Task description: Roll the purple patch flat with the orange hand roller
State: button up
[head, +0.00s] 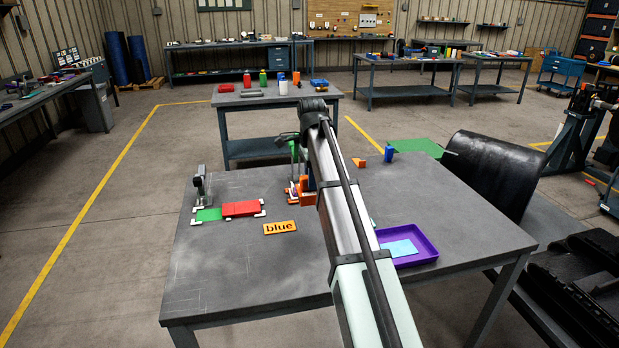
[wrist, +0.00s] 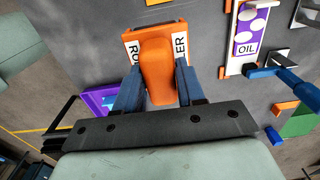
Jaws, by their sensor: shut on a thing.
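My gripper (wrist: 158,75) has its two blue fingers shut on the upright orange handle of the hand roller (wrist: 157,60). A wide orange part with white label areas, partly reading "ROLLER", shows behind the handle; I cannot tell whether it touches the table. The roller's orange also shows beside my arm in the head view (head: 308,198). The purple patch (wrist: 249,27), with white spots and the word "OIL", lies on a pale plate at the upper right of the wrist view, apart from the roller. In the head view my arm mostly hides that spot.
A blue-handled fixture (wrist: 283,72) stands beside the patch. A purple tray (head: 431,250) with a light blue sheet is right of my arm. The table's front left is clear.

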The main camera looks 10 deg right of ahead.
jog(key=w+d+r, duration=0.1)
jog(key=w+d, duration=0.2)
jog(key=w, duration=0.6)
jog(key=w+d+r, duration=0.1)
jog(key=w+d, duration=0.1)
jog(key=w, duration=0.7)
jog(key=shift+s+d+f, duration=0.1)
jog(key=shift+f, duration=1.05)
jog(key=shift+s+d+f, duration=0.1)
jog(key=shift+f, duration=1.05)
jog(key=shift+f, duration=2.55)
